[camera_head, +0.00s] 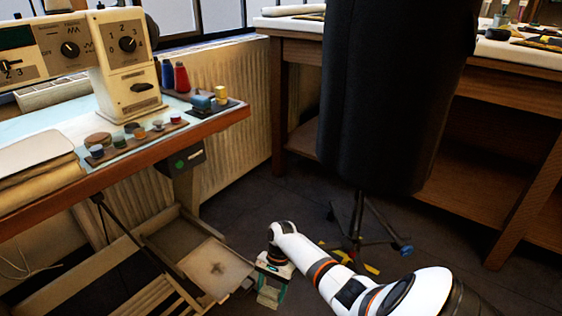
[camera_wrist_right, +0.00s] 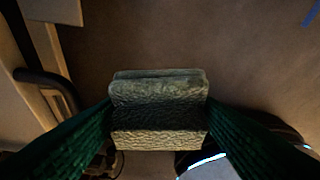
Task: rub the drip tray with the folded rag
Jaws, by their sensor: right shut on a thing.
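My right gripper (camera_head: 271,283) points down near the floor and is shut on the folded rag (camera_head: 268,298). In the right wrist view the rag (camera_wrist_right: 158,108) is a pale green-grey, thick folded bundle between the two green fingers. A pale, square, shallow tray (camera_head: 200,262) with a dark smudge in its middle, which looks like the drip tray, sits low under the sewing table. The rag is just to the right of the tray's right corner and appears apart from it. My left gripper is not in view.
The sewing table (camera_head: 130,160) with machine, spools and small pots stands above the tray at left. A black dress form (camera_head: 395,90) on a tripod stand (camera_head: 358,225) is behind my right arm. A wooden workbench (camera_head: 520,85) stands at right. Dark floor lies open between them.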

